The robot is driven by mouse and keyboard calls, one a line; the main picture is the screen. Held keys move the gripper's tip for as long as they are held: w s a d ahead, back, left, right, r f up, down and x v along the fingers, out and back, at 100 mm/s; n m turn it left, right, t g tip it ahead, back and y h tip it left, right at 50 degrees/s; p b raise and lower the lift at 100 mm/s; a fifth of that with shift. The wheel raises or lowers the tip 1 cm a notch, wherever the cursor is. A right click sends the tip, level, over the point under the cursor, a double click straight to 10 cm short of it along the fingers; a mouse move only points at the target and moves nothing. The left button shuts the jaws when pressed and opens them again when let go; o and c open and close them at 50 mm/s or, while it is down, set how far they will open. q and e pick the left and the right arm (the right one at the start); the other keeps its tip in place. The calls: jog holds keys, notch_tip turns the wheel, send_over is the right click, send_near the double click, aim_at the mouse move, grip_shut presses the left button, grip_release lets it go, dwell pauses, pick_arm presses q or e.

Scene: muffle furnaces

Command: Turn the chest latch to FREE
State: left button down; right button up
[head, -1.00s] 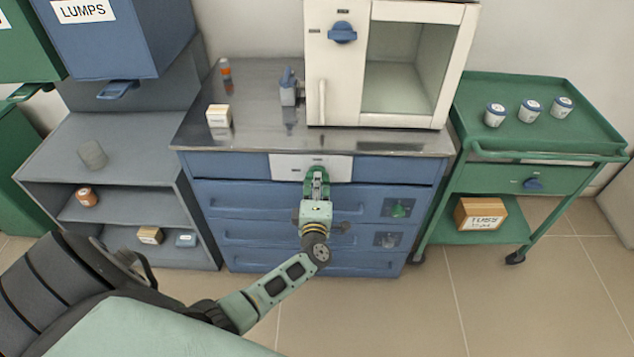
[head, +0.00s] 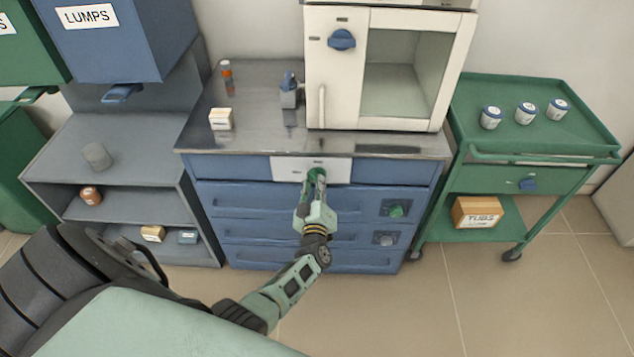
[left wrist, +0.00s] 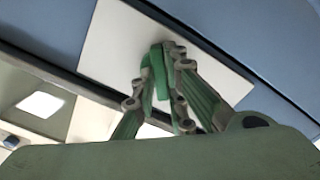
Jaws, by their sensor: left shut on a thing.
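The blue chest of drawers (head: 235,197) stands in the middle of the head view. A white plate (head: 338,168) on its top front edge carries the green latch (head: 312,176); the plate also fills the middle of the left wrist view (left wrist: 112,57). My left gripper (head: 317,184) is shut on the green latch, which shows between its fingers in the left wrist view (left wrist: 160,76). The fingers hide part of the latch, and the plate's small markings are too small to read. My right gripper is not in view.
A white furnace (head: 335,90) with a blue knob (head: 341,40) stands on the chest's metal top (head: 262,100). A green cart (head: 560,150) is at the right, grey shelves (head: 130,140) at the left. Tiled floor in front is clear around my arm.

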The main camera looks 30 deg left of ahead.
pick_arm(q)
jog(key=shift+m+p, duration=0.65)
jog(key=shift+m, duration=2.95)
jog(key=c, duration=1.8)
grip_release()
jog(key=v, duration=0.7)
jog(key=shift+s, duration=0.3)
jog(key=shift+d, duration=0.1)
